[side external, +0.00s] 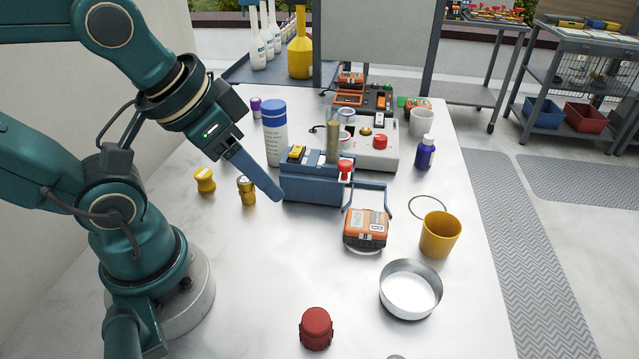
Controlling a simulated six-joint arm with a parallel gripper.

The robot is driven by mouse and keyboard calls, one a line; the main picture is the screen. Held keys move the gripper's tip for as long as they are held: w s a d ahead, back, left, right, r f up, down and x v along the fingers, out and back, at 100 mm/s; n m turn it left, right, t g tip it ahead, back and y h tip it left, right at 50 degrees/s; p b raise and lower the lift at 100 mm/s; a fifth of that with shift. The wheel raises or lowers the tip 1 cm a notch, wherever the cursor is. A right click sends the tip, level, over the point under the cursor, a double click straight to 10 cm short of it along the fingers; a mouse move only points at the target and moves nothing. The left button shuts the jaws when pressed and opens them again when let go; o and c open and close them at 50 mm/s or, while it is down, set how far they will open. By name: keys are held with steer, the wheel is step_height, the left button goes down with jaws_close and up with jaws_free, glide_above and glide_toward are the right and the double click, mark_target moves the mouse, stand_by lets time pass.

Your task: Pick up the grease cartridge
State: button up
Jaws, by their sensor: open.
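A tall white cylinder with a blue cap and small print (275,140) stands upright on the table; it looks most like the grease cartridge, though I cannot read its label. My gripper (277,195) reaches down from the left, in front of this cylinder as seen here. One long blue-grey finger shows clearly; the other is hidden or lined up behind it. The gripper is open, with nothing seen between its fingers. The fingertip appears beside the left end of a blue box (312,190); I cannot tell whether they touch. The cylinder's lower right edge is close to the box.
A small brass canister (247,192) and a yellow spool-shaped piece (204,181) stand left of the fingertip. An orange device (366,229), yellow cup (440,235), metal bowl (410,289) and red jar (316,329) stand nearer.

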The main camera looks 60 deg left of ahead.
steer(key=o, duration=0.8)
